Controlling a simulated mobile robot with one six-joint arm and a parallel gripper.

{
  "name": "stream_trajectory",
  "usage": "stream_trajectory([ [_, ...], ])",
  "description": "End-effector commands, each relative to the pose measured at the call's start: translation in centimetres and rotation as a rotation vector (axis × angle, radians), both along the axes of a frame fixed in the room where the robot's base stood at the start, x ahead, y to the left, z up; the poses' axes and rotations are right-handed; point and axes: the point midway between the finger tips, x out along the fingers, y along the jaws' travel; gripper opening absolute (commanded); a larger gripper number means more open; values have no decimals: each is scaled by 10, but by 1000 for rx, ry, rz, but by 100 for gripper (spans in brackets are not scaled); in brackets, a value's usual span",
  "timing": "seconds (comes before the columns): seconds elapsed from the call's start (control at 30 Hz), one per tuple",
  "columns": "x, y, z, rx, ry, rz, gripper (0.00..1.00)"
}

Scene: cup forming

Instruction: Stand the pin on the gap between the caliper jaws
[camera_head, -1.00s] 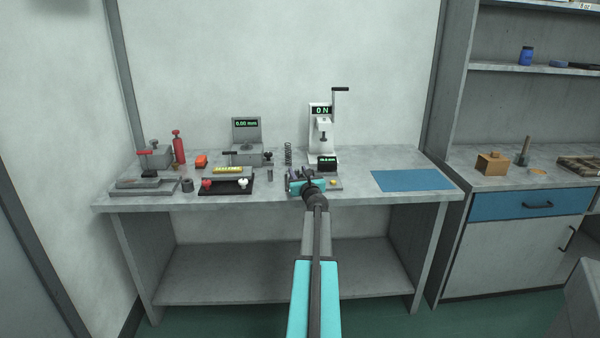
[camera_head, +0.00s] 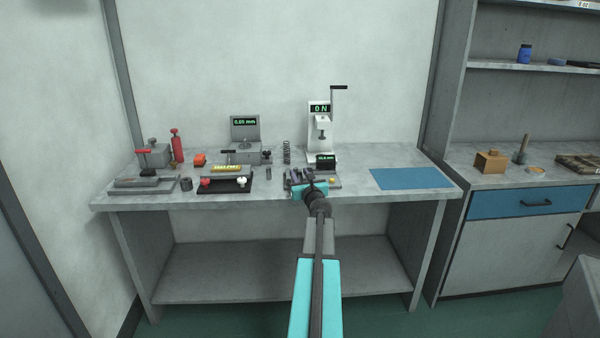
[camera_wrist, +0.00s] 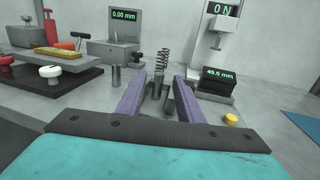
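A small grey cylinder (camera_wrist: 116,78), which looks like the pin, stands upright on the bench left of my gripper; it also shows in the head view (camera_head: 268,173). The caliper's display (camera_wrist: 218,82) reads about 45.6 mm, to the right of my fingers. My gripper (camera_wrist: 158,82) is open, its two purple-grey fingers apart and pointing away over the caliper. A small grey upright piece (camera_wrist: 157,88) shows between the fingers; I cannot tell if it is a second pin or part of the caliper. The jaw gap is mostly hidden by my gripper.
A coil spring (camera_wrist: 162,60) stands behind the fingers. A force press (camera_head: 320,130) reading 0 N stands at the back, with a gauge (camera_head: 245,130) left of it. A black fixture with knobs (camera_head: 225,186) is at left. A blue mat (camera_head: 411,179) lies clear at right.

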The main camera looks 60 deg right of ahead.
Motion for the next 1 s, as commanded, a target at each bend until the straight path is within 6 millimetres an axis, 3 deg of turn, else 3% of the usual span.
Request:
stream_trajectory([
  [0.6,-44,42,0,0,0,0,34],
  [1.0,-56,53,0,-1,1,0,34],
])
